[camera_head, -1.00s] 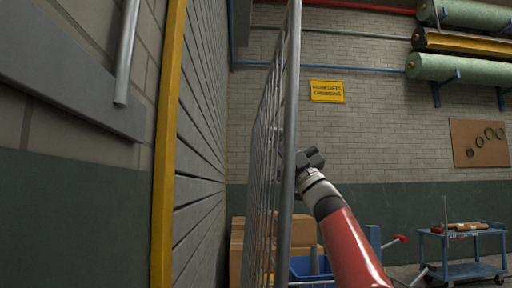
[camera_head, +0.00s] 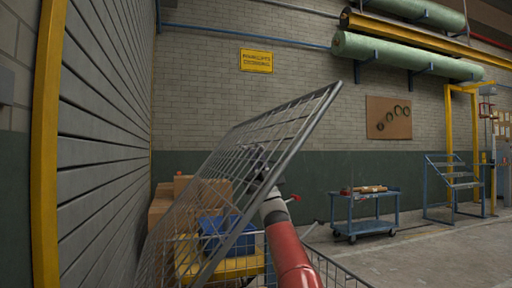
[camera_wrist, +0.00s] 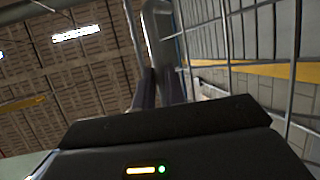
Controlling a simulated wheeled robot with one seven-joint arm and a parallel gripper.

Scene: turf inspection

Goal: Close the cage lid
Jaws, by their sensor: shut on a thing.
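The cage lid (camera_head: 290,122) is a grey wire mesh panel with a tubular frame. In the head view it stands tilted, its upper edge leaning to the right over the cage. My gripper (camera_head: 262,168) is at the lid's right-hand frame bar. In the wrist view the dark fingers of my gripper (camera_wrist: 158,88) are shut on a grey tube of the lid (camera_wrist: 158,35), with mesh to the right. The cage (camera_head: 335,272) shows its wire rim low in the head view, below the lid and behind my red arm.
Cardboard boxes (camera_head: 200,190), a blue bin (camera_head: 225,236) and a yellow surface (camera_head: 190,268) show through and behind the lid. A blue cart (camera_head: 365,212) and blue steps (camera_head: 450,185) stand right. A slatted shutter (camera_head: 100,130) with a yellow post is at left.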

